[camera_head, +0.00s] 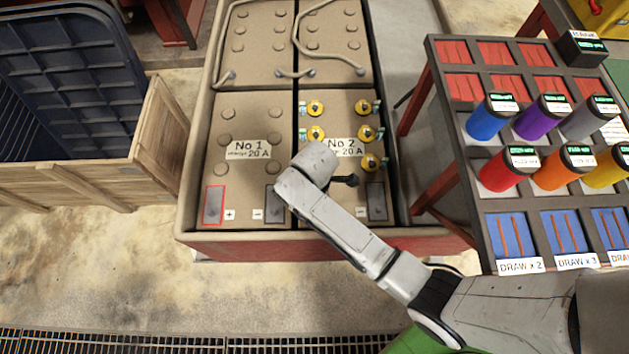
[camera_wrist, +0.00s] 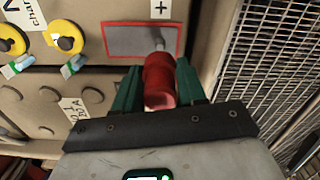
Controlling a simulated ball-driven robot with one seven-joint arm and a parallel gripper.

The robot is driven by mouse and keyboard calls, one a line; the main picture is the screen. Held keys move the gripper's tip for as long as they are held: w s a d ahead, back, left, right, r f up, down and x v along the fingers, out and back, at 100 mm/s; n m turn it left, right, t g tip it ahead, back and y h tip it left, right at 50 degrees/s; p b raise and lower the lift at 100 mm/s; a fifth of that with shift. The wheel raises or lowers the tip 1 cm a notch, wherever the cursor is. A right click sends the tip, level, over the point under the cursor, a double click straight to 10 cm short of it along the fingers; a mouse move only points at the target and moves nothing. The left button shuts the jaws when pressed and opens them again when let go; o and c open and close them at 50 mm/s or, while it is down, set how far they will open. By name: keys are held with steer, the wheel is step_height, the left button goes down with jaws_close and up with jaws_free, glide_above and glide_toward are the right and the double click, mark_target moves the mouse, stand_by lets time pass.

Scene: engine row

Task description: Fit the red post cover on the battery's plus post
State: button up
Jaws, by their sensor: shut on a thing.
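The red post cover (camera_wrist: 160,82) is held between the green fingers of my gripper (camera_wrist: 158,90) in the wrist view. Its far end points at a grey plate with a red outline (camera_wrist: 130,40) and a plus label (camera_wrist: 160,9). A short grey post (camera_wrist: 158,40) shows just beyond the cover's end. I cannot tell whether the cover touches it. In the head view my arm hides the cover, my fingers and that plate. Battery No 2 (camera_head: 338,108) has yellow caps. Battery No 1 (camera_head: 250,112), on its left, has its own red-outlined plus plate (camera_head: 213,205).
A metal grille (camera_wrist: 262,60) stands to the right in the wrist view. In the head view a rack (camera_head: 433,75) of coloured cylinders stands right of the batteries, and a wooden crate (camera_head: 150,150) stands left. Grey cables (camera_head: 294,72) lie across the rear cells.

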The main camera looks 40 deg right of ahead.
steer(key=shift+f+b, duration=1.9)
steer(key=shift+f, duration=1.85)
steer(key=o, duration=1.2)
steer(key=shift+c, duration=0.2)
steer(key=shift+r, duration=0.1)
step_height(320, 180, up, 11)
steer(key=p, duration=0.3)
steer(key=shift+f, duration=0.2)
steer(key=s+d+r+m+p, duration=0.3)
steer(key=s+d+r+m, duration=0.1)
steer(key=s+r+m, duration=0.2)
steer(key=s+d+r+m+t+p, duration=0.1)
steer(key=s+d+r+m+p, duration=0.2)
steer(key=s+r+m, duration=0.4)
steer(key=s+r, duration=0.1)
steer(key=s, duration=0.2)
steer(key=shift+s+d+r, duration=0.15)
steer(key=shift+s+d, duration=0.1)
steer(key=shift+d, duration=0.15)
